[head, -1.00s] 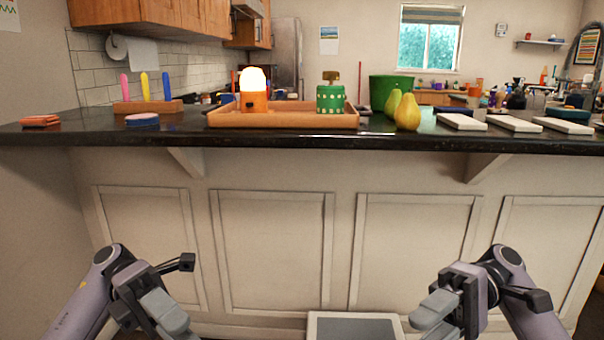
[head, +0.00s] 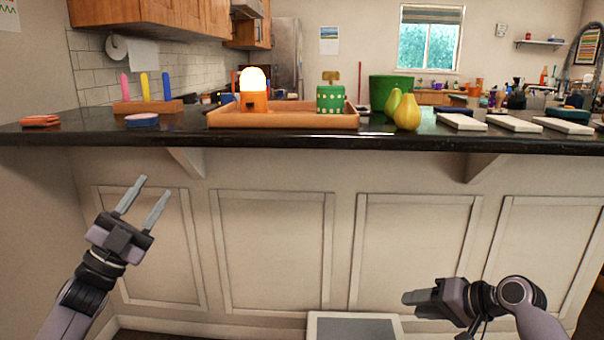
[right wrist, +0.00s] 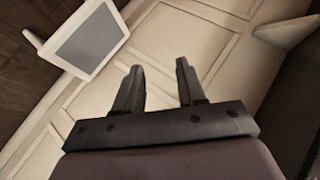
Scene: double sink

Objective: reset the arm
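My left gripper (head: 154,197) is at the lower left in the head view. Its two fingers are apart with nothing between them, pointing up and to the right in front of the counter's panelled side. My right gripper (head: 408,298) is at the lower right, pointing left, low in front of the panels. In the right wrist view its two fingers (right wrist: 158,80) stand apart and hold nothing. Both grippers are below the countertop and touch nothing that I can see.
The dark countertop (head: 300,141) crosses the view. On it are a wooden tray (head: 290,120) with an orange lamp (head: 253,92) and a green box (head: 330,99), pears (head: 407,112), and white slabs (head: 461,122). A grey-topped white object (head: 353,328) is low in front.

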